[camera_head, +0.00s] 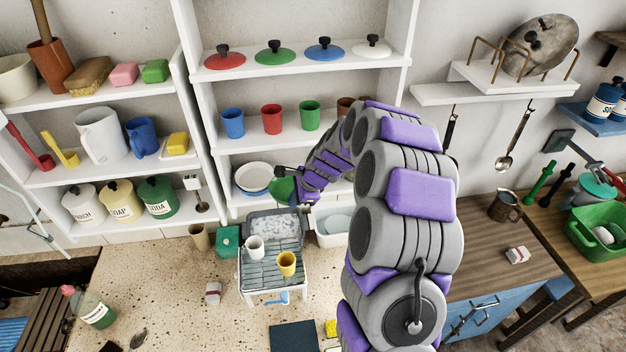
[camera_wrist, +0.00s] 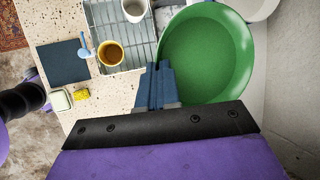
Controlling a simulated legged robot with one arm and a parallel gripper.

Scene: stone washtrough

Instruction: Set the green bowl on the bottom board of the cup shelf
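The green bowl (camera_head: 281,189) is raised and tilted in front of the lower part of the cup shelf (camera_head: 215,187). In the wrist view the bowl (camera_wrist: 208,55) shows its open inside, with its near rim at my fingers. My gripper (camera_wrist: 160,85) is shut on that rim; the fingertips are close together. In the head view my arm partly covers the shelf's right side. Whether the green bowl touches the board cannot be told.
Blue (camera_head: 233,123), red (camera_head: 271,119) and green (camera_head: 310,115) cups stand on the board above. A wire rack (camera_head: 273,270) with a white cup (camera_head: 254,247) and a yellow cup (camera_head: 287,263) stands in front. A grey basin (camera_head: 262,222) and a white tub (camera_head: 325,238) lie below the shelf.

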